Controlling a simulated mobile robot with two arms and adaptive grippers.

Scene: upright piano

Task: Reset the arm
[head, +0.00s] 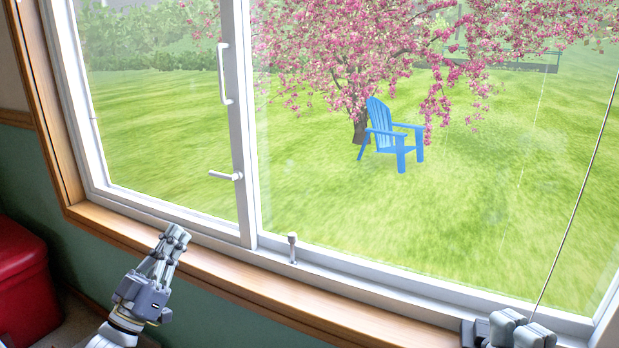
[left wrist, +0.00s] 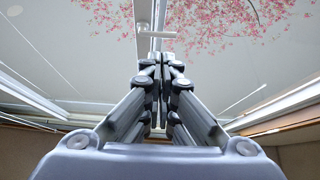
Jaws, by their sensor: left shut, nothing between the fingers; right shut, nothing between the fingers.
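My left gripper (head: 175,236) is in the lower left of the head view, in front of the wooden window sill (head: 240,279). Its fingers point up and are together, with nothing between them. In the left wrist view the same gripper (left wrist: 160,75) shows its fingers meeting at the centre, empty. My right gripper (head: 521,328) is at the bottom right edge of the head view, near the sill. It is cut off by the frame, and its fingers are shut and empty.
A large window with a white frame (head: 248,180) fills the view, with handles (head: 224,75). A small latch (head: 292,248) stands on its lower rail. A red object (head: 22,285) is at lower left. Outside are a blue chair (head: 390,137) and a blossoming tree (head: 340,45).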

